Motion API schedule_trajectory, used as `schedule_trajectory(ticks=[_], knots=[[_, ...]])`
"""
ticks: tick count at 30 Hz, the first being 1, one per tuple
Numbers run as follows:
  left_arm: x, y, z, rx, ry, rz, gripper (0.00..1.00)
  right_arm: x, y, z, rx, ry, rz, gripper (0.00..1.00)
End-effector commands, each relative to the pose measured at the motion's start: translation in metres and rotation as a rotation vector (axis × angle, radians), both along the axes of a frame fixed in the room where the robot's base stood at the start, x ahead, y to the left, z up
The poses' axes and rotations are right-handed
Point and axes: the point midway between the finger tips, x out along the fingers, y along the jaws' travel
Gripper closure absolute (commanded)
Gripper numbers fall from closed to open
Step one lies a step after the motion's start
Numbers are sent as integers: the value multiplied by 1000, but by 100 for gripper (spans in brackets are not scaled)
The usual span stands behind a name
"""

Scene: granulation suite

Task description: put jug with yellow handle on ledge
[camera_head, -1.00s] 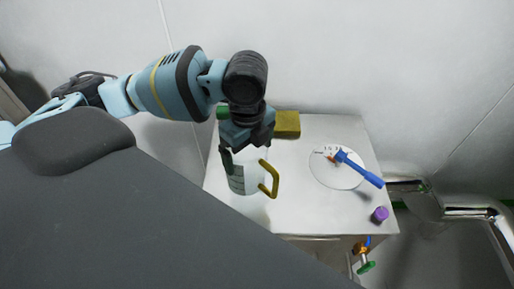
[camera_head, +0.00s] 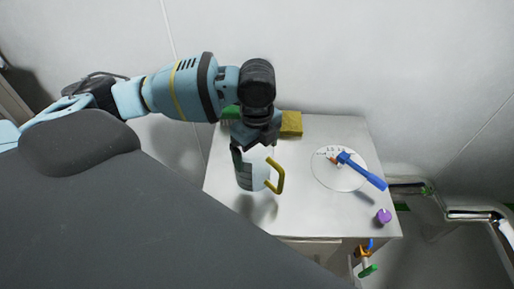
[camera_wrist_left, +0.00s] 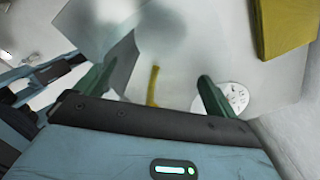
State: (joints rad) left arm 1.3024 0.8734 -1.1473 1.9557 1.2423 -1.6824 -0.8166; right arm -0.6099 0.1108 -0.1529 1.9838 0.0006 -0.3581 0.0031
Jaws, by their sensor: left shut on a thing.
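A clear jug (camera_head: 251,174) with a yellow handle (camera_head: 279,177) hangs upright under my left gripper (camera_head: 255,146) in the head view. My left gripper is shut on the jug near its top. A soft shadow lies on the steel top below the jug, so it appears held above the surface. In the left wrist view, the handle (camera_wrist_left: 153,86) shows between the two green fingers of my left gripper (camera_wrist_left: 155,88). The light steel ledge-like top (camera_head: 312,218) lies beneath. My right gripper is not in view.
A white disc (camera_head: 328,179) with a blue-handled tool (camera_head: 364,172) lies at right, with a purple cap (camera_head: 384,216) near the right edge. Pipes and valves (camera_head: 366,262) sit beyond. The front middle is clear.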

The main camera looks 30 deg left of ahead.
Motion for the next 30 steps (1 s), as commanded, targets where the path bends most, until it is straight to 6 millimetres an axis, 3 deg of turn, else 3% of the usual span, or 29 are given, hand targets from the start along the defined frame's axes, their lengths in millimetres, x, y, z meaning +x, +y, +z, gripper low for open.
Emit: schedule_trajectory(ticks=[6,7,8,19,30], knots=[[0,0,-2,1,-1,0,43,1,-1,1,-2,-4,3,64],[0,0,-3,1,-1,0,4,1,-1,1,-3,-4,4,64],[0,0,-2,1,-1,0,0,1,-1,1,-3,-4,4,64],[0,0,6,0,-2,1,0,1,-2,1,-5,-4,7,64],[1,-1,77,-2,-7,0,0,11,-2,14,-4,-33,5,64]])
